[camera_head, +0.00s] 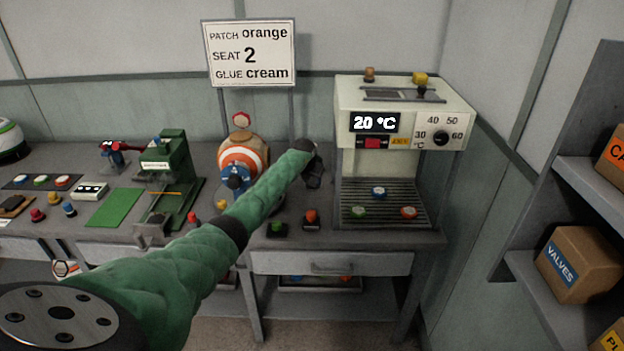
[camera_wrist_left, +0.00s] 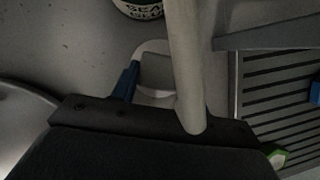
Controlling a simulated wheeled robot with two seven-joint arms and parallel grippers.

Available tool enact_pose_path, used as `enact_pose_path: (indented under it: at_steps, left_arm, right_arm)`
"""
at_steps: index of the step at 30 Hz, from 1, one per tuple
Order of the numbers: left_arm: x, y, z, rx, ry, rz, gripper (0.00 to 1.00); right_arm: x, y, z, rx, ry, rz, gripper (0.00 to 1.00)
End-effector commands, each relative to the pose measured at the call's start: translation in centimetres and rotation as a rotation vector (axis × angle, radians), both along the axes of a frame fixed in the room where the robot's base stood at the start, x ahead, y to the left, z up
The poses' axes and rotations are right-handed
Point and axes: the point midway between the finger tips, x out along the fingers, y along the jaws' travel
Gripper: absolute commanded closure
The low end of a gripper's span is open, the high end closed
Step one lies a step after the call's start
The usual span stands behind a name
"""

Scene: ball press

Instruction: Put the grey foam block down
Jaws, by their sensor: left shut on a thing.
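My left arm comes in from the lower left, and my left gripper (camera_head: 313,178) is just left of the white press machine (camera_head: 404,115), above the bench. The gripper is small and dark there, and I cannot make out the block in it. In the left wrist view, a small grey face, seemingly the grey foam block (camera_wrist_left: 156,71), shows beside a blue piece, in front of the dark gripper body. The gripper is shut on it. A pale rod crosses close to the camera and hides part of this area. Whether the block touches the bench is unclear. My right gripper is not in view.
The machine's slatted tray (camera_head: 385,217), also in the wrist view (camera_wrist_left: 285,105), holds several coloured caps. A lettered tin (camera_wrist_left: 139,8) stands beyond the gripper. A striped ball (camera_head: 241,160) and green press (camera_head: 170,168) are left.

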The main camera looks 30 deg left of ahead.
Motion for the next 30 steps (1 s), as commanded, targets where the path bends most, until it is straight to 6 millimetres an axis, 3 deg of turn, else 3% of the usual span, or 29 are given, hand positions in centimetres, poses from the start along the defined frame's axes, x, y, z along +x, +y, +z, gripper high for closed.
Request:
enact_pose_path:
  at_steps: [8,9,12,24,28,30]
  left_arm:
    - [0.0,0.0,-0.2,0.000,0.000,0.000,0.80]
    - [0.0,0.0,-0.1,0.000,0.000,0.000,0.52]
    - [0.0,0.0,-0.1,0.000,0.000,0.000,0.34]
    - [0.0,0.0,0.1,0.000,0.000,0.000,0.34]
    - [-0.4,0.1,0.9,0.002,-0.001,0.001,0.34]
    - [-0.8,0.1,1.6,0.003,-0.001,0.000,0.34]
  right_arm:
    - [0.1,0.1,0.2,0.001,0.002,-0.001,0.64]
    - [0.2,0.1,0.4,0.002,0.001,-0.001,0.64]
    - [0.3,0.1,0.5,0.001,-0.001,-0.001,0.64]
    - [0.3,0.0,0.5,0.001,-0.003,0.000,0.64]
    - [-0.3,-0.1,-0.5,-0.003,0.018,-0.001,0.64]
    - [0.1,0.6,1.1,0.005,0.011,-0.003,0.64]
